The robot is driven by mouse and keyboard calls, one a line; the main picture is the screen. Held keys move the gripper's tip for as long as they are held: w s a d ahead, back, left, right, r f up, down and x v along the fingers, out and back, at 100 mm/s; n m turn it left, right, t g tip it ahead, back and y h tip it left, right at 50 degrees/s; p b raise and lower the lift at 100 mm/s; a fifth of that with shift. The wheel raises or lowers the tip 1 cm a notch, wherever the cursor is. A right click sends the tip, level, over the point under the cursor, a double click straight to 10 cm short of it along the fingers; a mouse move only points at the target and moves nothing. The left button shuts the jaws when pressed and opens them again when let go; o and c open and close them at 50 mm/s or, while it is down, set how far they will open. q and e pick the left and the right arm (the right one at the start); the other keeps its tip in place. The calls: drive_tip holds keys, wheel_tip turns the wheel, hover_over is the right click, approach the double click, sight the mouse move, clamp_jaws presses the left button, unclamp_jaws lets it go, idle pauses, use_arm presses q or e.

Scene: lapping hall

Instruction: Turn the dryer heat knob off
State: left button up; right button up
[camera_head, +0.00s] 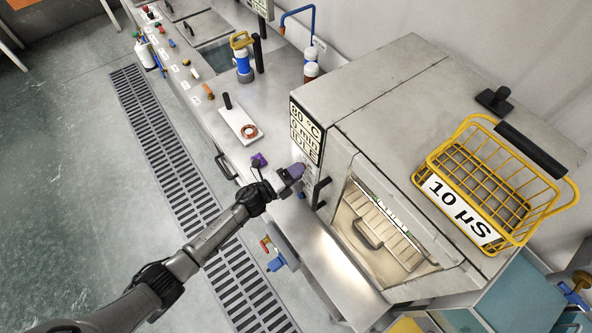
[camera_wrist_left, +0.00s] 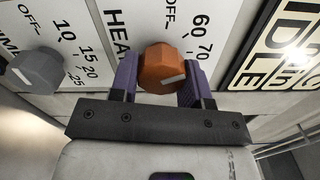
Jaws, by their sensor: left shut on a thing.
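The heat knob (camera_wrist_left: 166,66) is orange-brown and faceted, on the dryer's white label panel, beside the word HEAT. Its white pointer mark faces right and slightly up, away from OFF, beyond the printed 60 and 70. My left gripper (camera_wrist_left: 158,80) has its two purple fingers shut on either side of the knob. In the head view my left gripper (camera_head: 292,174) reaches the front of the dryer (camera_head: 385,90), below the display, and hides the knob. My right gripper is not in view.
A grey timer knob (camera_wrist_left: 35,70) sits left of the heat knob. The display (camera_head: 305,130) reads 80 °C, 0 min, IDLE. A black door handle (camera_head: 320,192) is close to my gripper. A yellow basket (camera_head: 475,185) stands on the dryer.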

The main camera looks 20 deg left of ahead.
use_arm(q)
drive_tip(key=n, duration=0.2)
drive_tip(key=n+p, duration=0.1)
drive_tip(key=n, duration=0.2)
drive_tip(key=shift+r+n, duration=0.2)
drive_tip(key=shift+n, duration=0.1)
drive_tip(key=n+p, duration=0.1)
drive_tip(key=n, duration=0.4)
drive_tip(key=shift+p, duration=0.35)
drive_tip(key=shift+n, duration=0.4)
drive_tip(key=o, duration=0.9)
drive_tip(key=shift+o, duration=0.2)
drive_tip(key=shift+a, duration=0.1)
drive_tip(key=b+v, duration=0.1)
drive_tip(key=v, duration=1.2)
drive_tip(key=shift+s, duration=0.35)
